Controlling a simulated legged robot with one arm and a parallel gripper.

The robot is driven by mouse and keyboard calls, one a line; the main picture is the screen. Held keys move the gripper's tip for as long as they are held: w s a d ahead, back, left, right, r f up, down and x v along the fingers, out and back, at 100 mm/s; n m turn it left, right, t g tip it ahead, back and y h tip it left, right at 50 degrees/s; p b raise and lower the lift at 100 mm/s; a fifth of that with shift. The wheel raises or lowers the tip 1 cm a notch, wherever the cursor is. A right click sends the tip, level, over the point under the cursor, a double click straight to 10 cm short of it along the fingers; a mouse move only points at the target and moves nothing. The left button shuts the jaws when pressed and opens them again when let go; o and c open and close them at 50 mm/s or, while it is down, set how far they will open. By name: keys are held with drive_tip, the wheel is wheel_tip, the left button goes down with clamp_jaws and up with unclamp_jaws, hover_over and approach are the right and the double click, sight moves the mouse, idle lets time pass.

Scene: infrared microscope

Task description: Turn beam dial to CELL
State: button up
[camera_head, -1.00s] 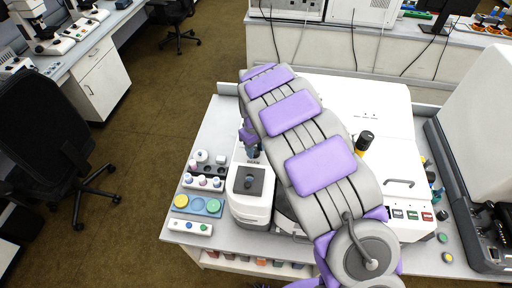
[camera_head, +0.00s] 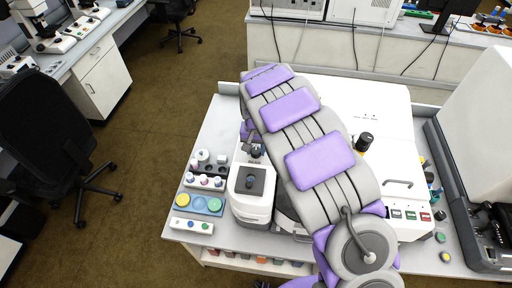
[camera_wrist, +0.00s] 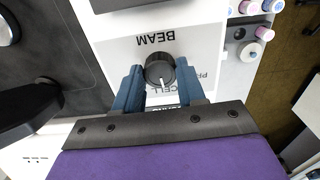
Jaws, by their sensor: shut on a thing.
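The beam dial (camera_wrist: 160,70) is a round black knob with a white pointer line, on a white panel under the printed word BEAM in the wrist view. Its pointer line faces the lower edge of that view, close to the partly covered CELL label. My gripper (camera_wrist: 158,75) has its blue fingers on both sides of the dial and is shut on it. More lettering beside and below the dial is partly hidden by the fingers. In the head view my gripper (camera_head: 252,148) is at the back of the small white unit (camera_head: 250,207), and the dial cannot be made out.
The large white instrument body (camera_head: 397,160) stands right of my arm. Left of the unit are a tray with yellow, blue and green discs (camera_head: 198,204) and racks of small vials (camera_head: 203,181). A black office chair (camera_head: 45,135) stands on the open floor at left.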

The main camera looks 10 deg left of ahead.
sight(255, 150)
drive_tip(key=shift+w+r+m, duration=0.1)
drive_tip(key=shift+w+m, duration=0.05)
drive_tip(key=shift+m, duration=0.35)
drive_tip(key=o, duration=0.7)
drive_tip(key=shift+a, duration=0.1)
drive_tip(key=shift+o, duration=0.8)
drive_tip(key=shift+w, duration=0.15)
drive_tip(key=shift+o, duration=1)
drive_tip(key=shift+a, duration=0.1)
drive_tip(key=shift+r, duration=0.35)
wheel_tip(255, 150, up, 16)
drive_tip(key=shift+r, duration=0.2)
